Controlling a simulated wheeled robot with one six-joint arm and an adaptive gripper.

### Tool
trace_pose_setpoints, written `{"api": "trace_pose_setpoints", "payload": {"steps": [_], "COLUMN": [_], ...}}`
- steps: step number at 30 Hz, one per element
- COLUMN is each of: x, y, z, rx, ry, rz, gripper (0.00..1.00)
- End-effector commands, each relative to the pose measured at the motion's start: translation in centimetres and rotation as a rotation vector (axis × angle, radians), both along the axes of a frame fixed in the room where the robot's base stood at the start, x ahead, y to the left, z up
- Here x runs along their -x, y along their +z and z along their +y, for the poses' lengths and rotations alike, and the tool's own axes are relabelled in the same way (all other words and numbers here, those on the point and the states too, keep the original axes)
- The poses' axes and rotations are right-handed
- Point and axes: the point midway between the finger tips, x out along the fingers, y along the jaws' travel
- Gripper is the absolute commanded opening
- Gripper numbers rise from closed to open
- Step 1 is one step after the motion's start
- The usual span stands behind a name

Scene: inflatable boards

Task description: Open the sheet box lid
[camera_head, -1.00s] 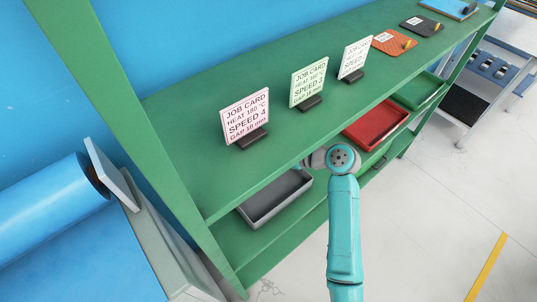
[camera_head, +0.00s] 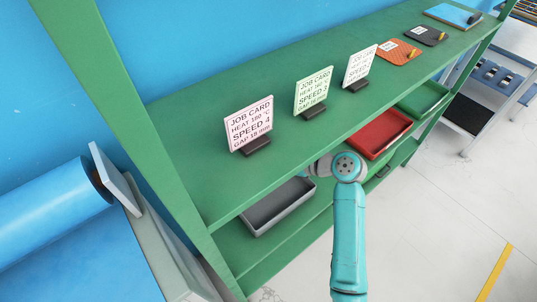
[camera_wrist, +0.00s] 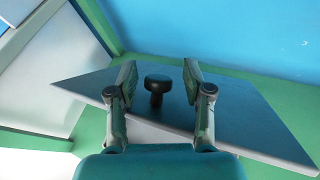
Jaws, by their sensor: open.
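The flat blue-grey lid (camera_wrist: 235,105) of the sheet box fills the middle of the wrist view, with a black round knob (camera_wrist: 157,84) standing on it. My gripper (camera_wrist: 160,80) is open, one finger on each side of the knob, with a visible gap on both sides. Whether the fingertips are level with the knob or short of it, I cannot tell. The lid appears to lie flat; the box body under it is mostly hidden.
The green shelf (camera_head: 205,150) carries a pink job card (camera_head: 249,123), a green one (camera_head: 314,90) and a white one (camera_head: 359,65). Below it sit a grey tray (camera_head: 262,217), a red tray (camera_head: 379,133) and a green tray (camera_head: 421,98). A blue roll (camera_head: 50,215) is at left.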

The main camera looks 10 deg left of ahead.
Motion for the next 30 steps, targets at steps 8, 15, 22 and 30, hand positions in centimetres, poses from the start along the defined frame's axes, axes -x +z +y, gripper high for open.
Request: {"api": "trace_pose_setpoints", "payload": {"steps": [8,15,22,30], "x": [1.1,2.3,3.1,3.4], "y": [0.7,0.7,0.7,0.7], "z": [-4.8,-9.6,-12.8,-13.8], "rx": [0.001,0.001,0.000,0.000], "ry": [-0.005,-0.005,-0.003,0.000], "rz": [0.000,0.000,0.001,0.001], "gripper": [0.51,0.51,0.51,0.51]}}
